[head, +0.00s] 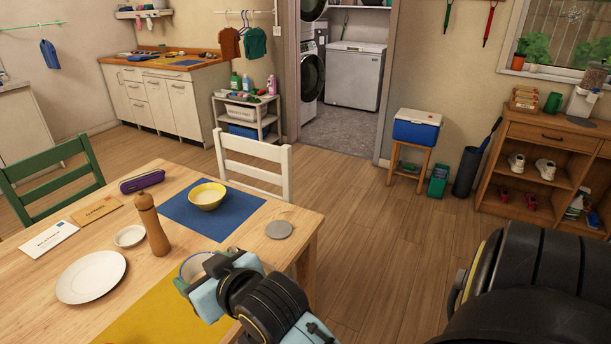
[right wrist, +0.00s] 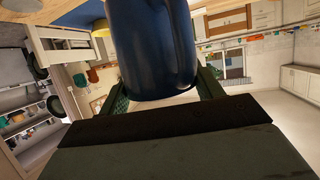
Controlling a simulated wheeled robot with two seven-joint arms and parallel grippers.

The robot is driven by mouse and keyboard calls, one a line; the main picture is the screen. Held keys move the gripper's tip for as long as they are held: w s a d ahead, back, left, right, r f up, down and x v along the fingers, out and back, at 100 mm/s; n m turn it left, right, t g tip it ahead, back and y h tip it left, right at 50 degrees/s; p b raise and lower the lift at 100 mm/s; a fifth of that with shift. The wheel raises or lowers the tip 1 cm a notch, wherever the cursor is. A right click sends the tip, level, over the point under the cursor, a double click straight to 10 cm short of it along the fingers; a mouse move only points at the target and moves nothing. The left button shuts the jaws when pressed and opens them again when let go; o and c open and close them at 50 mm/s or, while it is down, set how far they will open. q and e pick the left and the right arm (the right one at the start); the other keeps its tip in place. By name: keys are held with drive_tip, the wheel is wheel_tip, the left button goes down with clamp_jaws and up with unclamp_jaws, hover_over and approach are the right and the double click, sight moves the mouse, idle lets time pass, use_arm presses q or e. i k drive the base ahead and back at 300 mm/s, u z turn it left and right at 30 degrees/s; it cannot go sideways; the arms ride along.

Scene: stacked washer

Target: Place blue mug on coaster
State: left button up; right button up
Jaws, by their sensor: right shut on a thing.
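The blue mug (right wrist: 150,50) fills the top middle of the right wrist view, between the two fingers of my right gripper (right wrist: 162,92). In the head view my right gripper (head: 192,279) is over the table's right part, shut on the mug. Only the mug's pale rim and inside (head: 194,266) show there; the gripper hides the rest. A grey round coaster (head: 279,229) lies bare near the table's right edge, farther back and to the right of the mug. Whether the mug touches the table I cannot tell. My left gripper is not in view.
The wooden table (head: 215,248) also holds a blue placemat (head: 178,214) with a yellow bowl (head: 207,196), a pepper mill (head: 152,224), a white plate (head: 91,277) and a yellow placemat (head: 150,318). A white chair (head: 254,163) stands behind the coaster.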

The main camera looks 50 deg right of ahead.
sight(280, 232)
drive_tip(key=z, duration=0.4)
drive_tip(key=k, duration=0.5)
drive_tip(key=z, duration=0.65)
drive_tip(key=i, duration=1.3)
drive_tip(key=u, duration=0.7)
